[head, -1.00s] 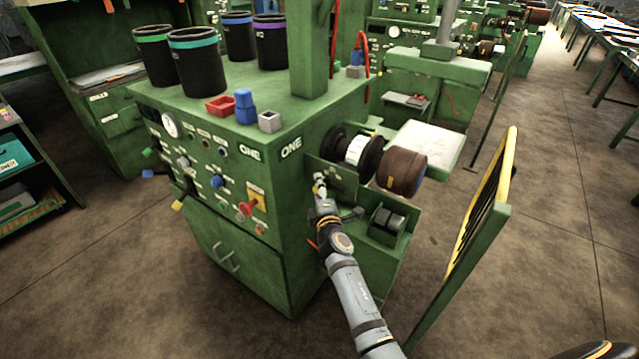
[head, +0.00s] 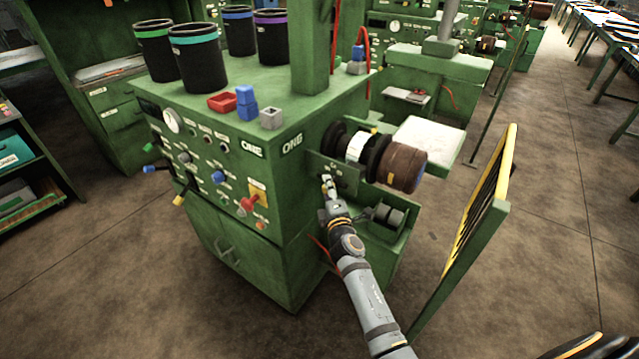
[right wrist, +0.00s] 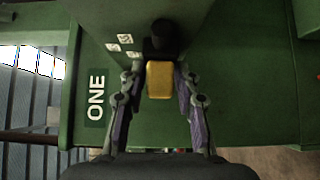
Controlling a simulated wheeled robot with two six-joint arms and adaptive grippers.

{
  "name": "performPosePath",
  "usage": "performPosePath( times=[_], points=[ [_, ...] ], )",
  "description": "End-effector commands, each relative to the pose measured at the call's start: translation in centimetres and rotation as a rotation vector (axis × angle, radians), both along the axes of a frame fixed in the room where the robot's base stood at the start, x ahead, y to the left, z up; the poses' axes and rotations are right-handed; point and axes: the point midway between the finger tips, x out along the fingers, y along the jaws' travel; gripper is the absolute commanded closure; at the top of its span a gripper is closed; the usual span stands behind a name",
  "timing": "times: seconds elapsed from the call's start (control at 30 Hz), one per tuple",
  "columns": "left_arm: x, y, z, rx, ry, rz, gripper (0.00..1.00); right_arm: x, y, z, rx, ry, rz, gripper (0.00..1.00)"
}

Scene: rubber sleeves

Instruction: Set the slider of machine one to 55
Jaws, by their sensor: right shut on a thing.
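Machine one (head: 275,190) is a green cabinet with "ONE" labels on its front and right side. My right gripper (head: 326,181) is at its right side, by a small green plate (head: 345,178) below the rollers. A dark round knob (right wrist: 162,36) shows just beyond the block. The fingers hide the block in the head view. My left gripper is not in view.
A brown roller (head: 405,167) juts out just above my right gripper. A yellow-edged green guard panel (head: 478,215) stands to the right of my right arm.

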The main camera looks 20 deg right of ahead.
Motion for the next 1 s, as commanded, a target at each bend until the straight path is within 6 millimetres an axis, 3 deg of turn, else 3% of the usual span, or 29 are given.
performPosePath(
  times=[0.1, 0.37, 0.4, 0.5, 0.83, 1.0],
  points=[
    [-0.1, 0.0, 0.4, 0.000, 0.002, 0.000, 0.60, -1.0, -0.7, 0.0, -0.002, 0.004, -0.002, 1.00],
    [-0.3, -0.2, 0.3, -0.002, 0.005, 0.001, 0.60, -1.1, -0.8, -0.2, -0.002, 0.005, -0.003, 1.00],
    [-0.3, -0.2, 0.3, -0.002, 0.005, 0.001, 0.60, -1.1, -0.8, -0.2, -0.002, 0.005, -0.003, 0.66],
    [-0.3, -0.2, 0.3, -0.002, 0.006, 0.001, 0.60, -1.1, -0.8, -0.2, -0.002, 0.005, -0.002, 0.53],
    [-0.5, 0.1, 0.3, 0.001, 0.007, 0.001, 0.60, -1.3, -0.7, -0.1, -0.002, 0.003, 0.000, 0.53],
    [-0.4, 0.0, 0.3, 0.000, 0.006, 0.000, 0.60, -4.2, -0.4, -0.2, 0.003, 0.006, -0.001, 0.53]
  ],
)
